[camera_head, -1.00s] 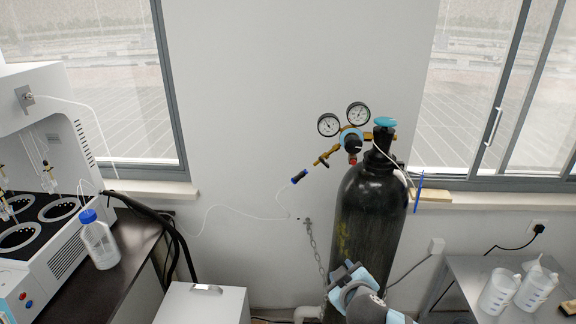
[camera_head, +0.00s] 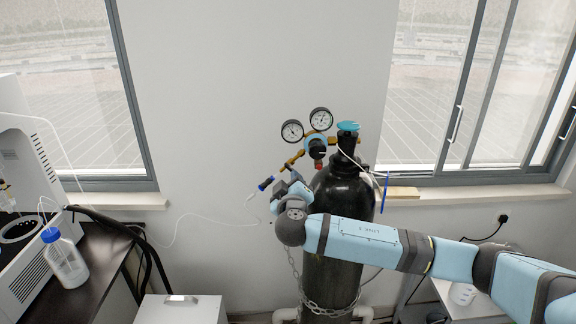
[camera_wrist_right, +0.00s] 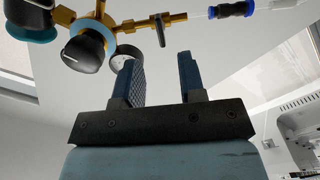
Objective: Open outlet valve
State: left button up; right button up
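The black gas cylinder (camera_head: 340,195) stands against the wall with a brass regulator (camera_head: 318,142) and two round gauges on top. A brass outlet pipe (camera_head: 296,158) slants down left to a dark blue hose connector (camera_head: 266,183). My left gripper is out of view.
A chain (camera_head: 330,310) wraps the cylinder. A thin white tube (camera_head: 215,212) runs left from the connector. A white box (camera_head: 182,310) stands at lower left, beside a dark bench with a blue-capped bottle (camera_head: 66,262). The wall left of the regulator is clear.

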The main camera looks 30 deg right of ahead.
aim_at(289, 170)
jog(key=p+x, duration=0.1)
jog(key=x, duration=0.5)
jog(key=shift+w+r+p, duration=0.1)
jog(key=shift+r+p, duration=0.05)
jog(key=shift+p, duration=0.15)
jog(key=shift+w+d, duration=0.3)
jog(key=shift+w, duration=0.25)
grip_shut()
